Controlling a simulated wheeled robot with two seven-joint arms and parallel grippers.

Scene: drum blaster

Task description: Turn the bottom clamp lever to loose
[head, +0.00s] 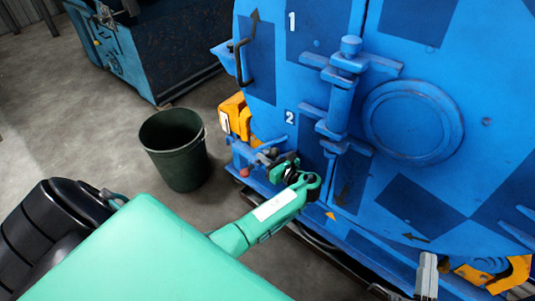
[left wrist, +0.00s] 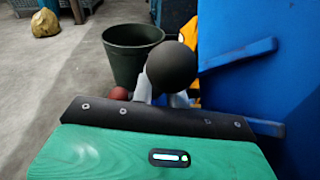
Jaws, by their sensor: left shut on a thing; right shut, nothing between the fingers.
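The blue blaster door (head: 415,120) fills the right of the head view, marked 1 at the top and 2 lower down. The bottom clamp lever's dark round knob (left wrist: 172,65) shows in the left wrist view, between the pale fingers. My left gripper (head: 270,158) is at the door's lower left edge, below the 2, and is shut on the knob. The gripper hides most of this lever in the head view. My right gripper (head: 428,275) shows only as pale fingers at the bottom right, shut and empty.
The upper clamp lever (head: 242,62) is a dark cranked handle beside the 1. A dark green bin (head: 176,150) stands on the floor left of the machine. An orange part (head: 236,116) and a red ball (head: 244,172) are near the left gripper.

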